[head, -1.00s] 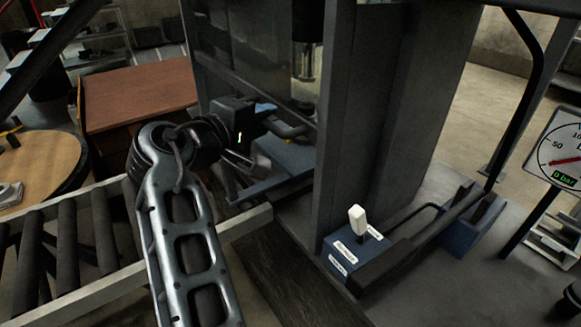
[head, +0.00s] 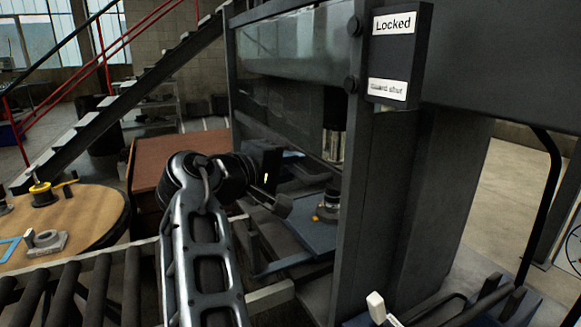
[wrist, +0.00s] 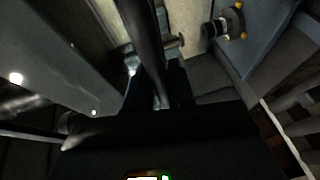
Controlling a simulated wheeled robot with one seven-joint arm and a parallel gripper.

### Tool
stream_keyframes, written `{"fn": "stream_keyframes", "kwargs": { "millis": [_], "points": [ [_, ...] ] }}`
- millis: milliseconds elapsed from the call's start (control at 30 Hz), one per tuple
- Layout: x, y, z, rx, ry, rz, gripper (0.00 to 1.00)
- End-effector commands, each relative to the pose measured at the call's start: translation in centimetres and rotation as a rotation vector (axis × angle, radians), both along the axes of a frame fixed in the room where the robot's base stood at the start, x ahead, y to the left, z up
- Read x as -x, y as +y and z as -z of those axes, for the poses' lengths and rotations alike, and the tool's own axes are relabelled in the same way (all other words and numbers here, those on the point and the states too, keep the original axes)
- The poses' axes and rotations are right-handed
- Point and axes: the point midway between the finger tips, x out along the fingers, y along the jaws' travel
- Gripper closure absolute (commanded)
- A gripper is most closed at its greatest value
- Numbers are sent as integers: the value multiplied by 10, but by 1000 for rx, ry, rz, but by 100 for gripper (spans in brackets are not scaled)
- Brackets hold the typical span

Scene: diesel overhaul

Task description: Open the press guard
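The press guard (head: 300,42) is a clear panel in the grey press frame, seen at an angle in the head view. A sign box (head: 400,50) on the frame's upright reads "Locked" and "Guard shut". My gripper (head: 280,203) is at the frame's open side, low in front of the press opening. In the wrist view a dark round bar (wrist: 145,45) runs down toward the dark gripper body; I cannot tell whether it is the guard's handle or whether the fingers touch it. The fingertips are too dark to show open or shut.
A small part with yellow bits (head: 327,206) stands on the blue press bed (head: 310,236); the part also shows in the wrist view (wrist: 225,22). A white-topped lever (head: 376,307) is at the bottom right. A roller conveyor (head: 85,290) and round table (head: 75,215) lie left.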

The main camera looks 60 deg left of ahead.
Motion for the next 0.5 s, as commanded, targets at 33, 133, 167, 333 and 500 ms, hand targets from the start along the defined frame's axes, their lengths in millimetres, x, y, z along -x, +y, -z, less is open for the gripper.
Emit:
{"fn": "stream_keyframes", "kwargs": {
  "millis": [33, 133, 167, 333, 500],
  "points": [
    [0, 0, -1, -1, -1, 0, 72],
    [0, 0, 0, -1, 0, 0, 62],
    [0, 0, 0, 0, 0, 0, 60],
    [0, 0, 0, 1, 1, 1, 58],
    [5, -1, 0, 0, 0, 0, 58]
  ]
}}
